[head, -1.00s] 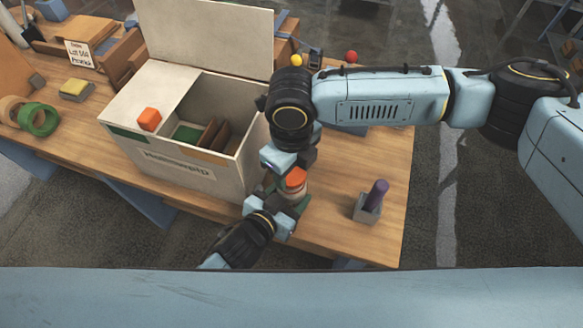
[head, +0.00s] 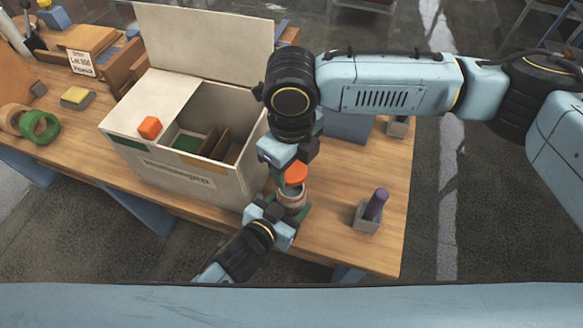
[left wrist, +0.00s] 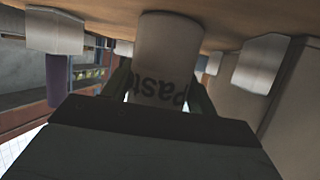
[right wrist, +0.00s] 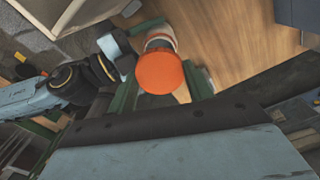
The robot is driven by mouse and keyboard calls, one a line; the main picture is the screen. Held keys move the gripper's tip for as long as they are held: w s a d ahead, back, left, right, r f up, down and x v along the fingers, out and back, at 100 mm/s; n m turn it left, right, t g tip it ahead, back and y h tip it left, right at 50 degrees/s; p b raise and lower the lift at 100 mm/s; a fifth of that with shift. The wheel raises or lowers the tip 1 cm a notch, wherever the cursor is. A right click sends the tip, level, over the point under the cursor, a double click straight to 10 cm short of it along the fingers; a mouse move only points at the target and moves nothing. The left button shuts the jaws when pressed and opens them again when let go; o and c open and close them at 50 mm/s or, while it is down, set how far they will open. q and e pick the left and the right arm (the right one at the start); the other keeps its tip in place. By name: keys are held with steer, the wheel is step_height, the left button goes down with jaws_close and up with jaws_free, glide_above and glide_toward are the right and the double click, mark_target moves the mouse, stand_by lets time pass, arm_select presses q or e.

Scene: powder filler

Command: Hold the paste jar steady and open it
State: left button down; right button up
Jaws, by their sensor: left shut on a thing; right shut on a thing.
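The paste jar (head: 291,194) is a pale cylinder standing near the front edge of the wooden table, right of the white box. Its "Paste" lettering shows inverted in the left wrist view (left wrist: 168,70). My left gripper (head: 287,208) is shut around the jar's body from the front. My right gripper (right wrist: 162,84) is above the jar and shut on the orange lid (right wrist: 160,72). The lid also shows in the head view (head: 295,173). It appears lifted and slightly tilted above the jar's rim. The jar's inside is hidden.
A white box (head: 180,180) with open compartments and a raised lid stands close left of the jar, with an orange cube (head: 149,127) on it. A purple stick (head: 376,204) stands in a grey holder (head: 366,218) to the right. Bare tabletop lies between jar and holder.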

arm_select(q)
steer(key=shift+c, duration=1.9)
jaws_free()
